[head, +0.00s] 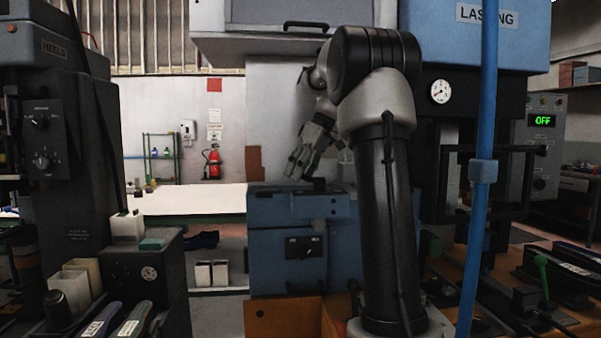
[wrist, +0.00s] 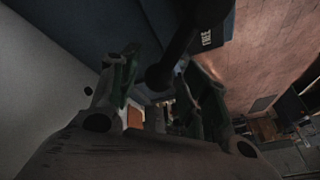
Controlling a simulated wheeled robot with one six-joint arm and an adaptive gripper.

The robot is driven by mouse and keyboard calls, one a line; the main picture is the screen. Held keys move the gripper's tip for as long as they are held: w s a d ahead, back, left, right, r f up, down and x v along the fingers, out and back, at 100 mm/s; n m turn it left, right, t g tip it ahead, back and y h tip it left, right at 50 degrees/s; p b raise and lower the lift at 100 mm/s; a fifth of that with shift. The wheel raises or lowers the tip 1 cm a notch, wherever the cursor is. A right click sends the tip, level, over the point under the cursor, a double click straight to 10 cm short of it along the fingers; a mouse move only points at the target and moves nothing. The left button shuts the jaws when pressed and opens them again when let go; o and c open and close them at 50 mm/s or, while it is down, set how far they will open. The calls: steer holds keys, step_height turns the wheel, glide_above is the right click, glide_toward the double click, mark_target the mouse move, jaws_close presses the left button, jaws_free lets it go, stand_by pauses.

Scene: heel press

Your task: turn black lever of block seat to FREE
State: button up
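In the wrist view a black lever (wrist: 183,45) with a rounded end runs down from the top between my gripper's fingers. A dark plate with the white word FREE (wrist: 206,39) lies just right of it. My gripper (wrist: 160,82) has its two greenish fingers apart on either side of the lever's end. Contact with the lever cannot be made out. In the head view my gripper (head: 305,165) is low over the top of a blue block (head: 270,255). A black switch plate (head: 304,246) is on the block's front; its lettering is too small to read.
A blue upright pipe (head: 483,130) and the blue LASTING machine (head: 470,45) stand at right. The dark HEELS machine (head: 60,130) is at left. A blue-grey cabinet (head: 265,20) hangs above. A pale bench top (head: 190,200) lies behind.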

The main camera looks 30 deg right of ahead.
steer(key=s+d+r, duration=0.1)
steer(key=s+d, duration=0.2)
steer(key=s+d+r, duration=0.2)
steer(key=s+d, duration=0.1)
steer(key=d, duration=0.1)
steer(key=s+d+r, duration=0.1)
steer(key=s+d, duration=0.1)
steer(key=d, duration=0.2)
steer(key=shift+s+r, duration=0.25)
steer(key=shift+s, duration=0.15)
stand_by(0.6)
